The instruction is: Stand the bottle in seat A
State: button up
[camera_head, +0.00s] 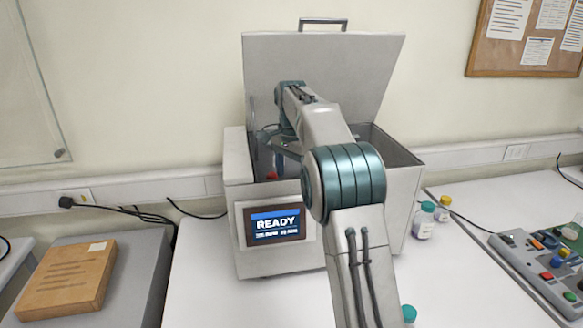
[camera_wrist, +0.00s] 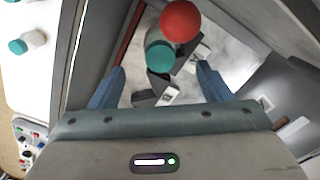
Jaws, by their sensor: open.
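A bottle with a teal cap (camera_wrist: 159,57) is inside the open test machine (camera_head: 285,244), seen from above in the wrist view. My gripper (camera_wrist: 161,70) is open, with its blue fingers on either side of the cap and a visible gap at each side. It reaches down inside the machine, mostly hidden behind the arm and front wall in the head view. Small dark blocks with white tags (camera_wrist: 170,95) are on the machine floor by the bottle. Their letters are too small to read, so I cannot tell which is seat A or how the bottle's base sits.
A red ball-shaped part (camera_wrist: 180,20) is close beyond the teal cap. The machine's lid (camera_head: 370,75) stands raised. On the table to the right are another teal-capped bottle (camera_head: 424,222), a yellow-capped bottle (camera_head: 443,209) and a control box (camera_head: 545,268).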

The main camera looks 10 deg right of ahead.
jog(key=shift+r, duration=1.2)
